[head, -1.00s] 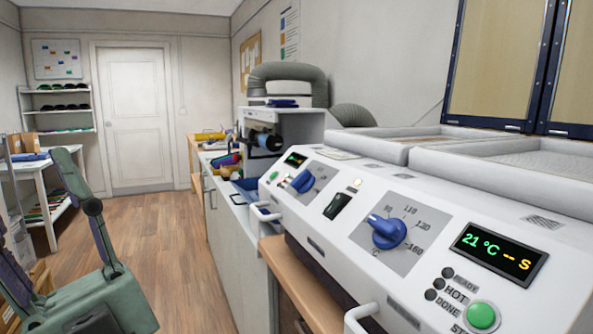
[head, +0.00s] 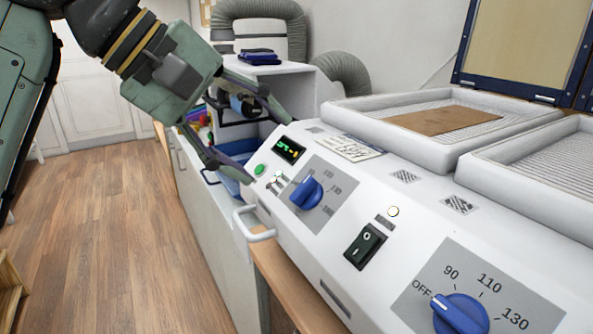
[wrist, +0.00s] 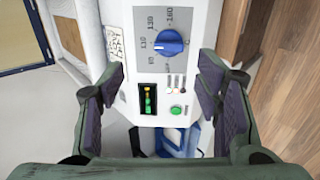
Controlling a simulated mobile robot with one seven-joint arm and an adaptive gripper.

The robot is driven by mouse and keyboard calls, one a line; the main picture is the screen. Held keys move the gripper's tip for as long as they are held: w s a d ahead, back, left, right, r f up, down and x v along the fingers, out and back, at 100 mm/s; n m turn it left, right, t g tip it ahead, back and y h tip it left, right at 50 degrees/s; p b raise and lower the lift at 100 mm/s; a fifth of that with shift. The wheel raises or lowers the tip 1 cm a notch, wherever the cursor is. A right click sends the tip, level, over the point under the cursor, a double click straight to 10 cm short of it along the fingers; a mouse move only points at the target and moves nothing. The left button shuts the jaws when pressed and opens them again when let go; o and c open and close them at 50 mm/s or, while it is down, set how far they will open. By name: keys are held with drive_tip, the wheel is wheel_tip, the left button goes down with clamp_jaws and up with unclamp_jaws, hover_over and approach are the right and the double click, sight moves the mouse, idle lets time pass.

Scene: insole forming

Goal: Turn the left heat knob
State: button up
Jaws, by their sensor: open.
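The left heat knob (head: 307,193) is blue and sits on a grey dial plate at the left end of the white machine. In the wrist view the knob (wrist: 169,42) is ahead of my gripper, near the top, with printed numbers around it. My gripper (head: 264,148) is open and empty. Its fingers are spread above the panel's left end, left of the knob and apart from it. In the wrist view the gripper (wrist: 163,82) has one finger on each side, with the small display (wrist: 148,98) and green button (wrist: 176,110) between them.
A second blue knob (head: 460,314) is at the lower right, its pointer near OFF. A black rocker switch (head: 366,246) lies between the knobs. A white handle (head: 253,224) juts from the front. A brown sheet (head: 443,120) lies on the left tray.

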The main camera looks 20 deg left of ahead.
sight(300, 187)
drive_tip(key=x, duration=0.3)
drive_tip(key=p+x, duration=0.1)
drive_tip(key=x, duration=0.3)
drive_tip(key=a+p+x, duration=0.1)
drive_tip(key=x, duration=0.2)
drive_tip(key=shift+d+f, duration=0.15)
drive_tip(key=shift+f, duration=0.45)
drive_tip(key=shift+c, duration=0.5)
drive_tip(key=c, duration=1.1)
